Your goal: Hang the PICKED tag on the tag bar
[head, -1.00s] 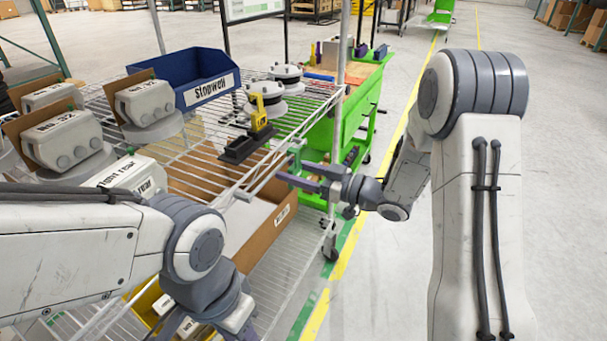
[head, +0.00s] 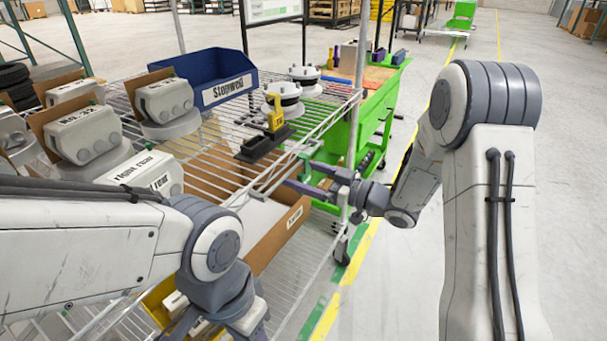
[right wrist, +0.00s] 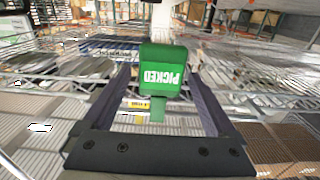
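The green PICKED tag (right wrist: 162,70) is in the right wrist view, its white lettering upside down, between the two fingertips of my right gripper (right wrist: 160,74). A small gap shows on each side of it. In the head view my right gripper (head: 308,178) is open at the front edge of the wire shelf, its fingers apart around a small green piece (head: 304,162). My left gripper (head: 222,328) is low at the left, fingers spread, partly cut off.
The wire shelf (head: 215,135) holds grey housings (head: 88,138), a blue Stopwell bin (head: 205,72), and a yellow tool (head: 275,112) on a black base. A cardboard box (head: 285,230) sits below. A green cart (head: 375,110) stands behind the shelf post. Floor at right is clear.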

